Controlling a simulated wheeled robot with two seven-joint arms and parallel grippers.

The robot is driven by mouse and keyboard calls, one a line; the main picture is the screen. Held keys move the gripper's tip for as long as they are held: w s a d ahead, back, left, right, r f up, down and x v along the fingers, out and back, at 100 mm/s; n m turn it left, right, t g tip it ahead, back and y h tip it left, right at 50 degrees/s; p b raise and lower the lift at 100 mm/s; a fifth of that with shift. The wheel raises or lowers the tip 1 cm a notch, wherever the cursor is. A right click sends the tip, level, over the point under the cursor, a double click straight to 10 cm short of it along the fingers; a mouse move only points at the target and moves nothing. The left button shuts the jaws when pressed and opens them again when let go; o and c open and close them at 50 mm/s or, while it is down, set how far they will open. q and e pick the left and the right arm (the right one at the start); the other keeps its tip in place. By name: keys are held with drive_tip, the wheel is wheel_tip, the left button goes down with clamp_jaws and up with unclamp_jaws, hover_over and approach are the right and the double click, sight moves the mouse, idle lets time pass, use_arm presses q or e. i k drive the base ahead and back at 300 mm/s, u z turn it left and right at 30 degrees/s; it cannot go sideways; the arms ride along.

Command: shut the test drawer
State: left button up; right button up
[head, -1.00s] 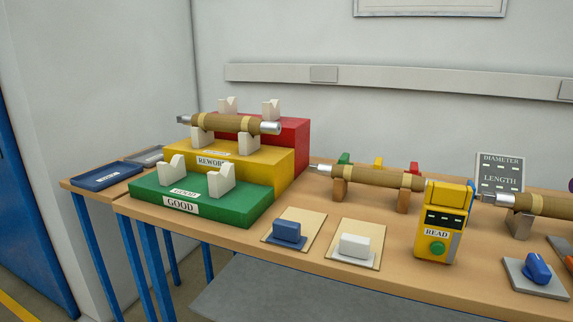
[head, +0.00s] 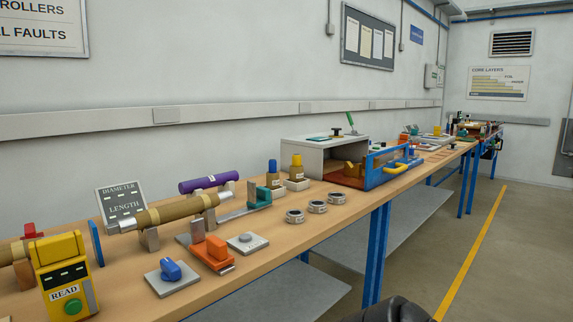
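The test drawer (head: 373,181) belongs to a grey box (head: 307,157) standing on the bench right of the picture's middle. The drawer is out of the box, its red-brown floor (head: 340,181) partly showing. Its blue front frame has a yellow handle (head: 408,164) on the outer side. Yellow supports (head: 354,169) show inside the drawer behind the frame; I cannot tell whether anything lies on them. Neither of my grippers shows in the head view, and nothing is seen touching the drawer.
A green-handled part (head: 351,122) stands on the box's top. Three grey rings (head: 317,206) lie on the bench before the drawer. A wound roller (head: 175,210) rests on supports at left. Open floor (head: 475,270) lies right of the bench.

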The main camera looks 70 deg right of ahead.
sight(367, 174)
drive_tip(key=z, duration=3.55)
drive_tip(key=i, duration=1.8)
drive_tip(key=u, duration=0.25)
